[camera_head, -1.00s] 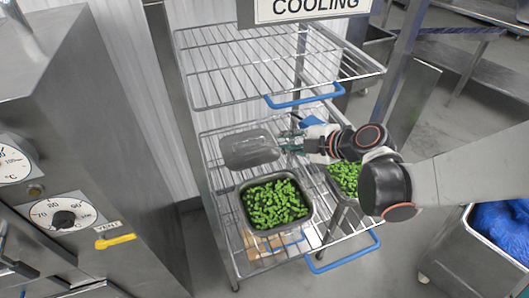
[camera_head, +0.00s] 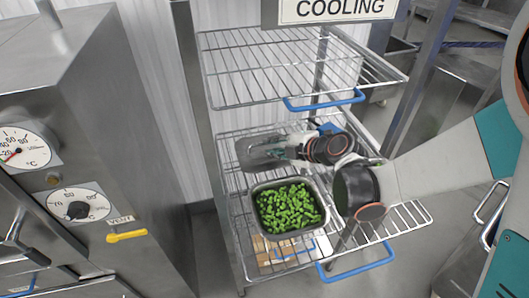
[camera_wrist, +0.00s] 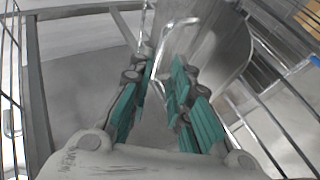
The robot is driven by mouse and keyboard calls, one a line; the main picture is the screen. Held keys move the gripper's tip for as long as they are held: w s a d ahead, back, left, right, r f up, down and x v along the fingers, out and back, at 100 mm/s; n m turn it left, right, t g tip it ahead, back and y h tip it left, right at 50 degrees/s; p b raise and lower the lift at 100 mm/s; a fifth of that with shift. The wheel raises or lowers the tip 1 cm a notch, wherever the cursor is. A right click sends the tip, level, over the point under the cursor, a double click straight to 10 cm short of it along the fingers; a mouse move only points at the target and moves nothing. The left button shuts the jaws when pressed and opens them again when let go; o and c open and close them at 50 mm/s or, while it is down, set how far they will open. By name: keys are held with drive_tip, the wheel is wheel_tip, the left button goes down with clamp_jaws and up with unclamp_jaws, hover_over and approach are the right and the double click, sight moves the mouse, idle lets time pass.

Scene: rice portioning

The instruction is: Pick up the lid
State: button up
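My gripper (camera_head: 277,148) comes in from the right, over the lid's right part, and hides that part. In the wrist view my gripper (camera_wrist: 160,95) shows its two teal fingers with a gap between them. Nothing is clearly held in the gap. A grey surface lies below the fingers, but I cannot tell whether it is the lid. Any contact between fingers and lid is hidden.
A metal pan of green pieces (camera_head: 289,207) stands on the wire rack in front of the lid. An empty wire shelf (camera_head: 285,66) is above, with a blue handle (camera_head: 323,100). A steel oven with dials (camera_head: 80,205) stands at left.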

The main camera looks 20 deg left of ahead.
sight(264, 147)
drive_tip(key=b+x, duration=0.1)
drive_tip(key=x, duration=0.3)
drive_tip(key=shift+w+a+f, duration=0.1)
drive_tip(key=shift+w+a, duration=0.2)
drive_tip(key=shift+c, duration=0.5)
clamp_jaws()
